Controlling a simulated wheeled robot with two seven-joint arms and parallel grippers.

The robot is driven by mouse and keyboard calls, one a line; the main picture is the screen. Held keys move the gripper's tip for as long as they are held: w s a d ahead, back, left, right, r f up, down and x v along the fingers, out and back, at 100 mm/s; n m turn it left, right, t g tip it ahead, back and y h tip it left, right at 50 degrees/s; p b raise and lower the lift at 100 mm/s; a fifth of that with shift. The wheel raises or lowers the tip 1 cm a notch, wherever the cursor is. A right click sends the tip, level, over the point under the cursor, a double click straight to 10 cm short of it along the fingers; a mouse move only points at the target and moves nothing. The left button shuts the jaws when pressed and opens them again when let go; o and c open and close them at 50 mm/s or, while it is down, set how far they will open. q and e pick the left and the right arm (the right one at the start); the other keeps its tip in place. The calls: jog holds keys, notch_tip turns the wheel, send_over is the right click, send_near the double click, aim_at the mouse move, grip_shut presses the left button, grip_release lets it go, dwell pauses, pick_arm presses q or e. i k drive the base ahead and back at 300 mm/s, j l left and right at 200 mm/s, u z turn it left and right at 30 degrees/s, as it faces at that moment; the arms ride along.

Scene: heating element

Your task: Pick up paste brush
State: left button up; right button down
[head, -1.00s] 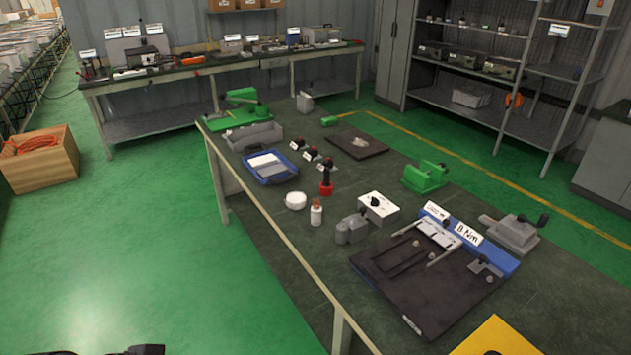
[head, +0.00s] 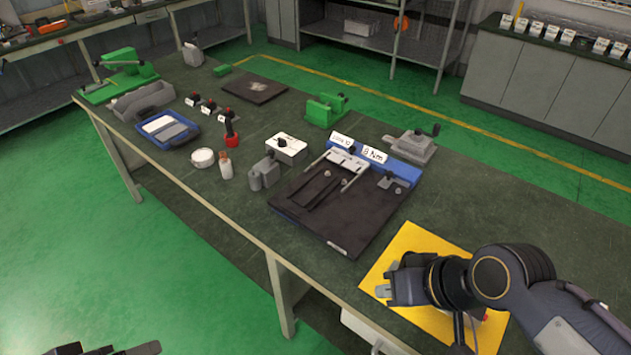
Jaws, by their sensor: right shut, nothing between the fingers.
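I cannot make out a paste brush for certain. A white round tub (head: 202,158) and a small white bottle (head: 226,168) with a brownish top stand near the table's front edge. Behind them stands a black upright handle in a red base (head: 231,130). My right gripper (head: 383,290) is shut and empty over the yellow mat (head: 415,240), far to the right of these things. A dark part of my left gripper (head: 150,348) shows at the bottom left edge, away from the table; its fingers are not clear.
A black board with a blue rear block (head: 395,168) lies left of the yellow mat. A grey box (head: 264,172), white dial box (head: 286,150), green fixture (head: 325,108) and blue tray (head: 168,142) share the table. The table right of the blue block is mostly bare.

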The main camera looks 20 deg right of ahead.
aim_at(227, 122)
jog(key=i+j+z, duration=0.25)
jog(key=z, duration=0.25)
jog(key=i+j+z, duration=0.25)
jog(key=j+z, duration=0.25)
jog(key=i+j, duration=0.15)
jog(key=j, duration=0.2)
jog(key=i+j+z, duration=0.1)
jog(key=j, duration=0.3)
jog(key=i+j+z, duration=0.1)
jog(key=j, duration=0.25)
jog(key=i+j, duration=0.2)
jog(key=j, duration=0.2)
jog(key=i+j+z, duration=0.1)
jog(key=j, duration=0.25)
jog(key=i+j, duration=0.15)
jog(key=j, duration=0.25)
jog(key=i+j, duration=0.1)
jog(key=j, duration=0.3)
jog(key=i+j, duration=0.1)
jog(key=j, duration=0.25)
jog(key=i+j, duration=0.1)
jog(key=j, duration=0.3)
jog(key=i+z, duration=0.05)
